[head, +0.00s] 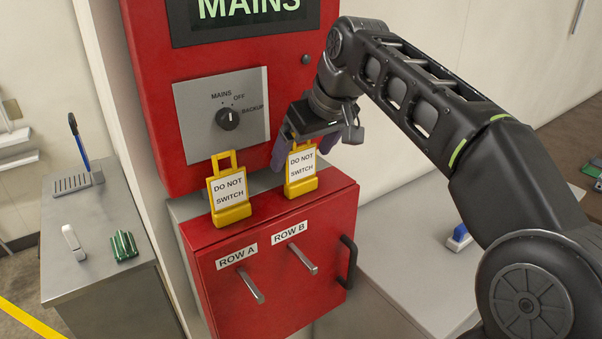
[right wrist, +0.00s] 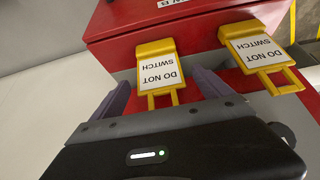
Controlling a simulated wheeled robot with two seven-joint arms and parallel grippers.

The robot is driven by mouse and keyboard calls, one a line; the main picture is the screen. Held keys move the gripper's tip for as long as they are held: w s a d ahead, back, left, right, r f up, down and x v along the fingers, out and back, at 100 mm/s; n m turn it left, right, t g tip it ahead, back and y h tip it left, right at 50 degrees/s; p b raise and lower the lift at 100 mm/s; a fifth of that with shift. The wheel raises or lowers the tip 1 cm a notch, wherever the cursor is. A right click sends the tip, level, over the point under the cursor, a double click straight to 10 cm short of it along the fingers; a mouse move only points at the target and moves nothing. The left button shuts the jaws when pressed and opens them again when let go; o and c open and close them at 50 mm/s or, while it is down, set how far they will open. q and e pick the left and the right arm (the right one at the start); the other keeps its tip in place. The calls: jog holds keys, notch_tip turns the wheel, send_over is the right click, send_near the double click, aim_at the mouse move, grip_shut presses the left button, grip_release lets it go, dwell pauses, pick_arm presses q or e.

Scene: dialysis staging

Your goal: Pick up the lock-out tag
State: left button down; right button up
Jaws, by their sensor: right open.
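Two yellow lock-out tags with white "DO NOT SWITCH" labels stand on top of the red lower box. One tag (head: 230,190) is above ROW A and the other tag (head: 301,170) is above ROW B. My right gripper (head: 292,148) is open just behind and above the ROW B tag. In the right wrist view, the open purple fingers (right wrist: 160,80) are on either side of this tag (right wrist: 160,72), near its handle loop, with visible gaps. The ROW A tag (right wrist: 258,50) is to the right there, outside the fingers. My left gripper is not in view.
The red cabinet (head: 150,100) with a rotary switch (head: 228,118) rises behind the tags. The red box (head: 215,255) has two levers and a black handle (head: 347,262). A grey side table (head: 90,225) holds small items at left. A pale counter (head: 400,250) is at right.

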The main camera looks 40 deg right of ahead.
jog(key=shift+x, duration=0.95)
jog(key=c, duration=1.4)
jog(key=shift+c, duration=0.2)
jog(key=shift+r, duration=0.1)
